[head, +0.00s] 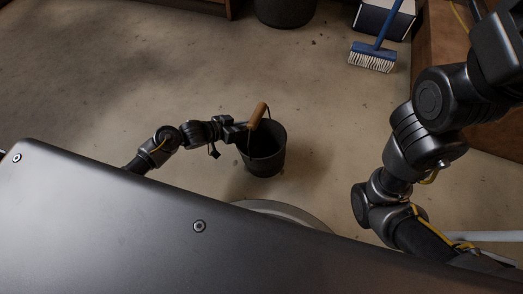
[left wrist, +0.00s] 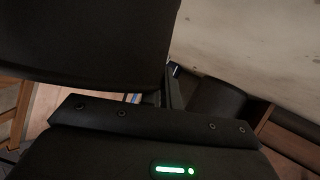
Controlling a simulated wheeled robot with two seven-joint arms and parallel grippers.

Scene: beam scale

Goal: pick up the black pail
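The black pail (head: 263,160) stands upright in the middle of the head view, with its dark opening facing up. Its wooden handle grip (head: 259,114) is raised above the rim. My left gripper (head: 244,127) reaches in from the left, at the lower end of the grip. Whether its fingers are closed around the handle is too small to tell. In the left wrist view a large dark shape, likely the pail (left wrist: 85,40), fills the upper left and partly hides the fingers (left wrist: 168,92). My right arm is on the right; its gripper is out of view.
A blue broom (head: 372,56) leans on a dark blue-and-white box (head: 385,18) at the upper right. A dark round container (head: 285,10) stands at the top. Brown furniture (head: 443,45) is at the right. The concrete floor left of the pail is clear.

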